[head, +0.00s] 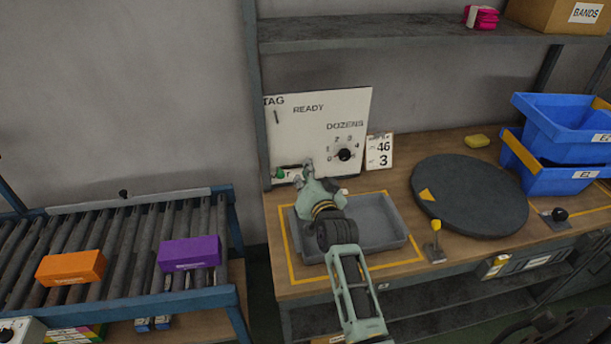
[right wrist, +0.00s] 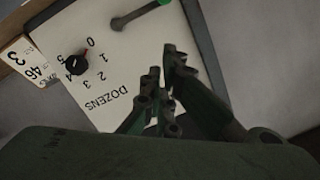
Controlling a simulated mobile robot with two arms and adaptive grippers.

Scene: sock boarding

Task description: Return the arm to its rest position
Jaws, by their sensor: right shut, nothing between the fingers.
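My right arm reaches in from the bottom of the head view, over the grey tray (head: 372,222) on the bench. My right gripper (head: 308,168) is at the low left part of the white tag panel (head: 318,125), close to the green button or lever (head: 283,174). In the right wrist view my right gripper (right wrist: 165,88) has its fingers together with nothing between them, in front of the panel (right wrist: 115,60). I cannot tell whether it touches the panel. The dial (right wrist: 78,63) is to its left there. My left gripper is not in view.
A round dark turntable (head: 470,195) and blue bins (head: 560,125) stand to the right. A small lever (head: 435,240) rises at the bench front. A roller conveyor (head: 120,250) at left carries an orange box (head: 71,267) and a purple box (head: 189,252). A shelf (head: 400,30) runs above.

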